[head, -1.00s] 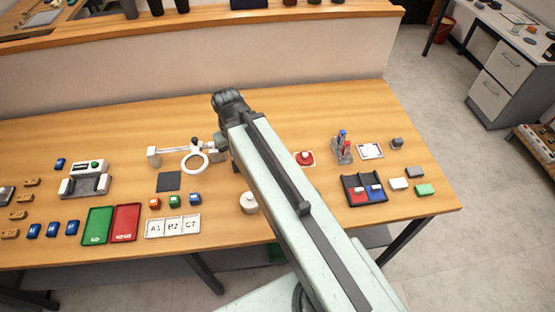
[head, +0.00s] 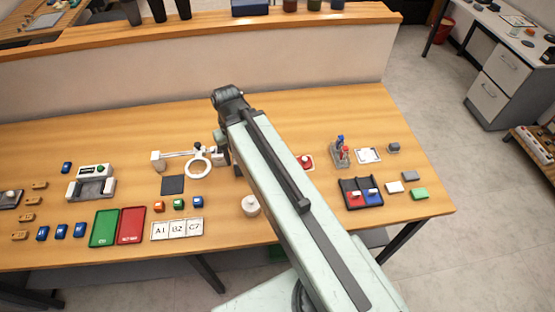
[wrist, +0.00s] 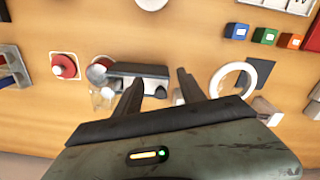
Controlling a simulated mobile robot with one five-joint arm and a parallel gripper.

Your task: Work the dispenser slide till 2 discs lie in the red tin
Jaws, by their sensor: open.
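My arm hides the dispenser in the head view. No loose discs are clear.
A white ring magnifier (wrist: 232,80) stands close right of my gripper, also visible in the head view (head: 198,163). A white round knob (head: 250,206) stands near the front. Green (head: 104,228) and red (head: 131,226) trays lie at the left. Small coloured blocks lie nearby.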

